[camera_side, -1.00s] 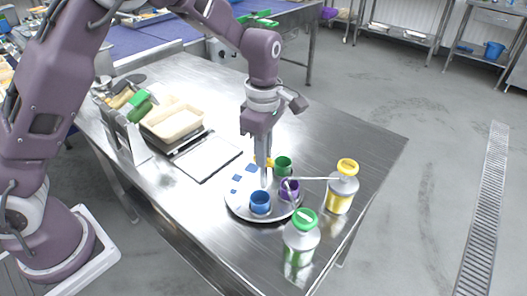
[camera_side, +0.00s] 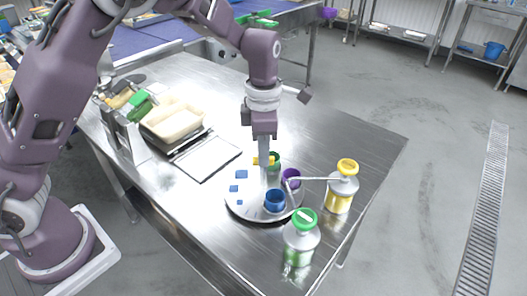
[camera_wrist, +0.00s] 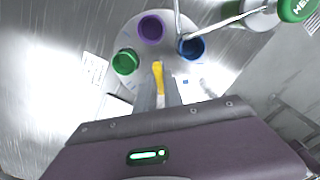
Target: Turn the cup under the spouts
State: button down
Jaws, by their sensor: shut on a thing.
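A round grey turntable (camera_side: 250,207) carries a blue cup (camera_side: 275,201), a purple cup (camera_side: 291,178) and a green cup (camera_side: 274,158). My gripper (camera_side: 263,164) points down at the turntable and is shut on a yellow peg (camera_side: 257,161). In the wrist view the peg (camera_wrist: 158,74) shows between the fingers. There the green cup (camera_wrist: 125,62) is left, the purple cup (camera_wrist: 151,28) far, and the blue cup (camera_wrist: 191,47) right. My fingers hide part of the turntable.
A yellow-lidded dispenser (camera_side: 341,191) and a green-lidded dispenser (camera_side: 301,243) stand right of and in front of the turntable. Blue squares (camera_side: 241,174) mark its left side. A flat pale plate (camera_side: 207,157) and a cream tub (camera_side: 172,121) lie left. The table's back right is clear.

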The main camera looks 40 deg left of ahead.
jog(key=shift+n, duration=2.9)
jog(key=c, duration=1.5)
grip_release()
jog(key=shift+o, duration=0.2)
jog(key=shift+r, duration=0.1)
notch_tip(320, 180, up, 6)
jog(key=shift+r, duration=0.45)
